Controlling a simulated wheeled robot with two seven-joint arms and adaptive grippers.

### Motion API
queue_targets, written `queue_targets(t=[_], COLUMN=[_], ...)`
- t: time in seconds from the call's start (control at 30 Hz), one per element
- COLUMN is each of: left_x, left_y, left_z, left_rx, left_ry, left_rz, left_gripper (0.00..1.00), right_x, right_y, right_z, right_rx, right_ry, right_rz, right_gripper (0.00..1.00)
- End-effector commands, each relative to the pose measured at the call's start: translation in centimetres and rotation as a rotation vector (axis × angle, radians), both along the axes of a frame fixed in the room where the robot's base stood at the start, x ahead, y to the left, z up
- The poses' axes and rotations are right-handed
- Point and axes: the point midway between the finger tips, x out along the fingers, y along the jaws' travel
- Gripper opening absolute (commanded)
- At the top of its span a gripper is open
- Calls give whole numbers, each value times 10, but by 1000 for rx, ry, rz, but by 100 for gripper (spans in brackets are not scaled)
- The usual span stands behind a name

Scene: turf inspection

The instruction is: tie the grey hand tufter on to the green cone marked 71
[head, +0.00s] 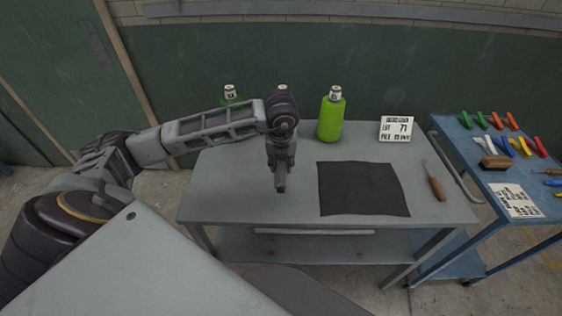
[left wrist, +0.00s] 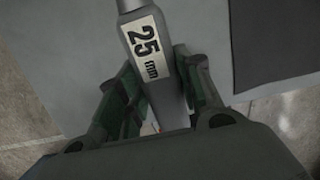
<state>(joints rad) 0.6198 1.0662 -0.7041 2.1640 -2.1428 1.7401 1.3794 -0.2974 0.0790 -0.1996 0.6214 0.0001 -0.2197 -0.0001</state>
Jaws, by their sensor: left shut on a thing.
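My left gripper (head: 281,158) is above the left-middle of the grey table. It is shut on the grey hand tufter (head: 280,184), whose end points down toward the tabletop. In the left wrist view the tufter (left wrist: 147,52), marked "25 mm", lies between the two green fingers (left wrist: 158,90). A green cone (head: 331,120) with a white labelled top stands upright at the back, right of the gripper. Another green cone (head: 231,96) is partly hidden behind my left arm. A third white top (head: 283,88) shows above my arm, its body hidden. The cone numbers are too small to read.
A blue cart (head: 480,157) with colored tools stands at the right.

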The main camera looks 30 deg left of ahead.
Motion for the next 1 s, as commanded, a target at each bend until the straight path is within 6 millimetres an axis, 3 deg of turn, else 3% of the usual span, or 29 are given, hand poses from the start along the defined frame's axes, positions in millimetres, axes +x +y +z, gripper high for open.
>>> queue_targets(t=[0.37,1.0], left_x=[8,45], left_y=[4,27], left_z=[1,2], left_rx=[-2,-1], left_ry=[-2,-2], left_rz=[2,2], left_gripper=[3,3], right_x=[-1,-4], right_y=[-8,7], right_z=[2,8], right_rx=[-8,7], right_ry=[1,6], right_rz=[-1,1], right_gripper=[0,0])
